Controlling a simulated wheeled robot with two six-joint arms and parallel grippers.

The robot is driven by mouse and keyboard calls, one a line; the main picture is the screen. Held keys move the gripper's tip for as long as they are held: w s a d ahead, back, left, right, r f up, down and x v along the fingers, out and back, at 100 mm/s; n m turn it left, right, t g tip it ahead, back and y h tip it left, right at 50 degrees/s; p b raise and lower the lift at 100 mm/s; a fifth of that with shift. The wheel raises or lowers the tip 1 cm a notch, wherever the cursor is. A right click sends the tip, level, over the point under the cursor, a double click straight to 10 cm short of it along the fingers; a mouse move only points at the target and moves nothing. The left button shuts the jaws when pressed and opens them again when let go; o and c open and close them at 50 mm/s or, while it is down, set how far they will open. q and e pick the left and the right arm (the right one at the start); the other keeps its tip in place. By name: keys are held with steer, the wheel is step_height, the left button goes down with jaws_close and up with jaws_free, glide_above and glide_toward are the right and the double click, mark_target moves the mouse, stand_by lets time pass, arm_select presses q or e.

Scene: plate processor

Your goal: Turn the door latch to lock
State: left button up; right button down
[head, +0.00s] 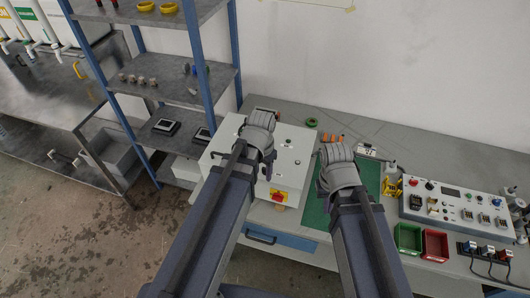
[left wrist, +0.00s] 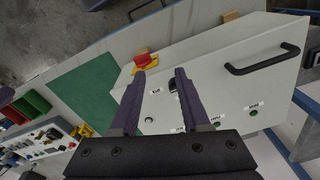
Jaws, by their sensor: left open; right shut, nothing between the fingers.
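The white box-shaped machine (head: 292,163) stands on the bench, with a red and yellow switch (head: 278,196) on its front. In the left wrist view, its panel (left wrist: 215,65) carries a black handle (left wrist: 262,60), a red and yellow switch (left wrist: 144,60) and a small dark round knob or latch (left wrist: 173,86), partly hidden by a finger. My left gripper (left wrist: 161,72) is open and empty, its fingers pointing at the panel around the dark knob. I cannot tell whether they touch it. My right gripper (head: 326,181) is shut and empty above the green mat (head: 316,213).
A control box (head: 460,203) with buttons and sockets stands right on the bench. Red (head: 434,244) and green (head: 408,238) bins sit at the front edge. A blue-posted shelf (head: 198,60) stands close on the left.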

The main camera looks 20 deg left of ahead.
arm_select(q)
steer(key=w+m, duration=0.2)
steer(key=m, duration=0.2)
steer(key=w+r+m, duration=0.1)
steer(key=w+m, duration=0.2)
steer(key=m, duration=0.2)
steer(key=w+m, duration=0.2)
steer(key=m, duration=0.3)
steer(key=shift+w+a+r+g, duration=0.15)
steer(key=shift+a+r+g, duration=0.05)
steer(key=shift+a+g, duration=0.15)
arm_select(e)
steer(key=shift+r, duration=0.7)
arm_select(q)
steer(key=shift+f, duration=0.1)
arm_select(e)
steer(key=shift+f, duration=0.1)
arm_select(q)
step_height(320, 180, down, 8)
steer(key=b, duration=0.7)
steer(key=shift+b, duration=0.35)
steer(key=shift+r, duration=0.2)
arm_select(e)
step_height(320, 180, down, 8)
steer(key=shift+r, duration=0.2)
arm_select(q)
steer(key=shift+c, duration=0.3)
jaws_close()
